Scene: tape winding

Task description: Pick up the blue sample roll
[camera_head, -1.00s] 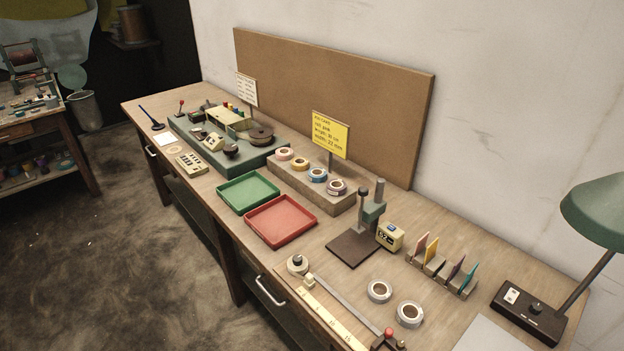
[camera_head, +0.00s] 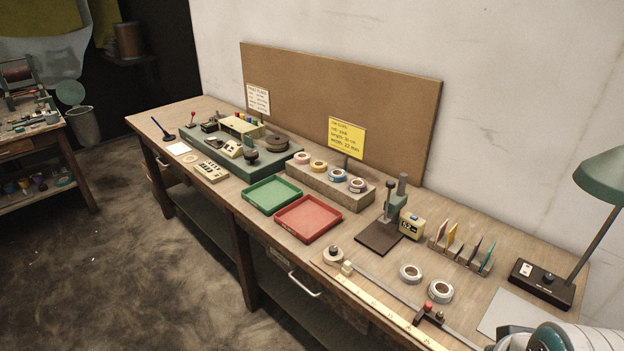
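The blue sample roll (camera_head: 337,176) sits on a raised wooden block (camera_head: 327,190) on the long workbench. It is in a row of rolls, between a yellow-orange roll (camera_head: 318,166) on its left and a darker-rimmed roll (camera_head: 357,185) on its right. A pink roll (camera_head: 302,158) is at the left end of the row. My gripper's fingers do not show. Only a white and grey part of my arm shows at the lower right corner, far from the block.
A green tray (camera_head: 250,197) and a red tray (camera_head: 287,221) lie in front of the block. A yellow card (camera_head: 347,137) stands behind it. A small press (camera_head: 396,205), two grey rolls (camera_head: 440,291), a ruler (camera_head: 385,301) and a lamp (camera_head: 602,180) are to the right.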

